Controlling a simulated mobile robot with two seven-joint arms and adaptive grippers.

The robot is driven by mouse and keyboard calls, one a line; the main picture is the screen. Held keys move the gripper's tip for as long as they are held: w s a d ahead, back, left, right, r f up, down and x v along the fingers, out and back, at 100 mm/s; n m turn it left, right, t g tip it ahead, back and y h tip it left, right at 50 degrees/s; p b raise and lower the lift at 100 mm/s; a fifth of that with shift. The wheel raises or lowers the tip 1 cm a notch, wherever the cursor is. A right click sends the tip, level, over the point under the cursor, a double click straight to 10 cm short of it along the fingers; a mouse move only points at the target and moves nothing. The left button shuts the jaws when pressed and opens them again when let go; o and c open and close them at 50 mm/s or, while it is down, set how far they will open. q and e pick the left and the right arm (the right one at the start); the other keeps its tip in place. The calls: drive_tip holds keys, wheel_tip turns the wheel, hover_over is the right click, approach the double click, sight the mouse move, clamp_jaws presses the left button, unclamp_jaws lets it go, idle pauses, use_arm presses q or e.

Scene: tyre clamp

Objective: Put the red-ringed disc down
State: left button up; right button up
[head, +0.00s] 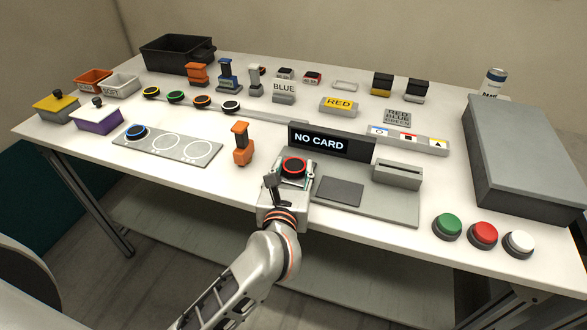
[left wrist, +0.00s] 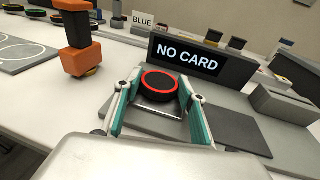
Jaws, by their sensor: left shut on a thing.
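The red-ringed disc (head: 293,166) is black with a red ring on top. In the left wrist view the disc (left wrist: 160,84) sits between the two teal-padded fingers of my left gripper (left wrist: 157,100). My left gripper (head: 291,172) is shut on it in the head view, over the left end of the grey plate (head: 385,208) in front of the "NO CARD" display (head: 333,143). I cannot tell whether the disc touches the surface under it. My right gripper is not in view.
An orange stamp-like tool (head: 242,146) stands left of the display. Left of it lies a grey board (head: 150,148) with white ring outlines and a blue-ringed disc (head: 136,132). A card slot block (head: 397,174) and green, red and white buttons (head: 482,234) are to the right.

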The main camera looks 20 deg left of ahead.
use_arm(q)
drive_tip(key=shift+f, duration=0.15)
drive_tip(key=o, duration=1.1)
drive_tip(key=shift+s+d+r, duration=0.1)
drive_tip(key=shift+s+r, duration=0.1)
drive_tip(key=shift+s, duration=0.05)
drive_tip(key=v, duration=1.1)
drive_tip(key=shift+s, duration=0.3)
